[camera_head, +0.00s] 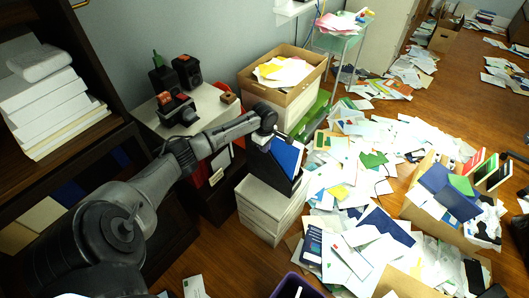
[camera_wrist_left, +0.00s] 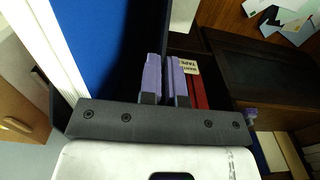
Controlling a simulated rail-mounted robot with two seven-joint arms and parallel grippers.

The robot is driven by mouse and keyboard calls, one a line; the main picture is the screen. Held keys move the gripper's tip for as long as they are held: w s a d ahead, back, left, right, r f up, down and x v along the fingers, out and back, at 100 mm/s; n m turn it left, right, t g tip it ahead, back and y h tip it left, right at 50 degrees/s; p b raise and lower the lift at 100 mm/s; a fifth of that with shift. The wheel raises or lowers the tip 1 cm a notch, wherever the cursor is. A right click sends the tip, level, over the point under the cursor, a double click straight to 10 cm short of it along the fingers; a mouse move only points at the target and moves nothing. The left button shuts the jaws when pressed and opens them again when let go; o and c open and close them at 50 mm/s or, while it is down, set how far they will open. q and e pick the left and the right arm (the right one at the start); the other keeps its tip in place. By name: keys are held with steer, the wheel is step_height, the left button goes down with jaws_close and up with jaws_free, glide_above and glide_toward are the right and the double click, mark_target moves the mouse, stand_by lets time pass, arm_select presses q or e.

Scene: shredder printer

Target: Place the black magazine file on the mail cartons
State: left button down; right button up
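The black magazine file (camera_head: 297,184), with blue and white contents, is at the top of the white mail cartons (camera_head: 262,221) in the head view. The cartons are a stack on the floor. The file is over their back right part; I cannot tell whether its base rests fully on them. My left gripper (camera_head: 268,136) is at the file's upper edge. In the left wrist view, the left gripper's purple fingertips (camera_wrist_left: 165,82) are close together on a thin dark wall of the magazine file (camera_wrist_left: 125,45), beside its blue contents.
An open cardboard box (camera_head: 285,98) with papers stands behind the cartons. A pale cabinet (camera_head: 212,103) with black devices is at the back left. Loose papers (camera_head: 375,150) cover the floor to the right.

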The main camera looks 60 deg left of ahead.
arm_select(q)
step_height(320, 180, down, 2)
steer(key=shift+f+b, duration=0.25)
steer(key=shift+b, duration=0.2)
steer(key=c, duration=1.7)
jaws_free()
steer(key=shift+f, duration=0.2)
steer(key=shift+c, duration=0.2)
steer(key=o, duration=0.4)
